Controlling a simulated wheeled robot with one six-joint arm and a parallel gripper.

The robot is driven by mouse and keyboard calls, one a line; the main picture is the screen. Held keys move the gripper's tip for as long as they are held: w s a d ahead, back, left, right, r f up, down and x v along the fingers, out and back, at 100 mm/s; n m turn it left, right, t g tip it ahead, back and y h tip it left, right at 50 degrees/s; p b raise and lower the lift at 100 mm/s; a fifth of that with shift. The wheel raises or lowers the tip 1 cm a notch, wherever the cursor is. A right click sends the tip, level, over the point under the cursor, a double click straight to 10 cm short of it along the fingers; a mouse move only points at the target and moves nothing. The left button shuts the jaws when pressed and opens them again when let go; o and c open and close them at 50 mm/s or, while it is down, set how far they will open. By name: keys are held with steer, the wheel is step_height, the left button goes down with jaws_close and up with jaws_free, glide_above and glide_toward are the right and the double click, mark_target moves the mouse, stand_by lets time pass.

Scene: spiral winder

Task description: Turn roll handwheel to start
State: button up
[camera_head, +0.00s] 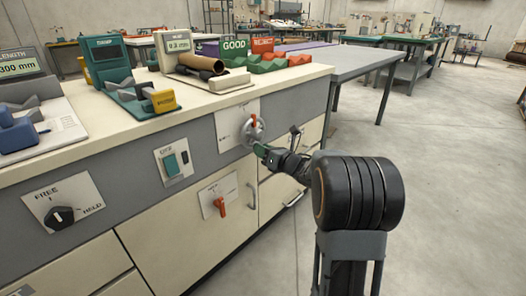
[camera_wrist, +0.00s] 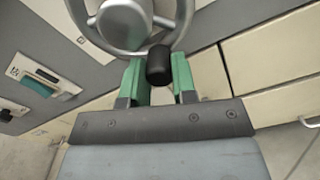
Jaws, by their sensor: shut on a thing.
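The roll handwheel (camera_head: 252,131) is a small grey wheel on a pale plate on the front of the cabinet. An orange mark shows at its top. In the wrist view the wheel's hub and rim (camera_wrist: 122,22) fill the upper middle. Its black knob (camera_wrist: 159,66) stands at the lower rim between my green fingers. My gripper (camera_head: 262,150) reaches the wheel's lower edge from the right. In the wrist view my gripper (camera_wrist: 157,78) is shut on the knob. The fingers partly hide the knob's sides.
A green rocker switch (camera_head: 171,163) and a FREE/HELD knob (camera_head: 61,216) are to the left. An orange lever (camera_head: 221,205) sits below. The counter (camera_head: 85,138) carries several devices, including a cardboard roll (camera_head: 201,64). Open floor (camera_head: 455,180) lies to the right.

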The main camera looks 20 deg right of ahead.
steer(key=o, duration=0.9)
steer(key=p+v, duration=0.3)
steer(key=v, duration=1)
steer(key=shift+s+d+r, duration=0.1)
steer(key=shift+s, duration=0.25)
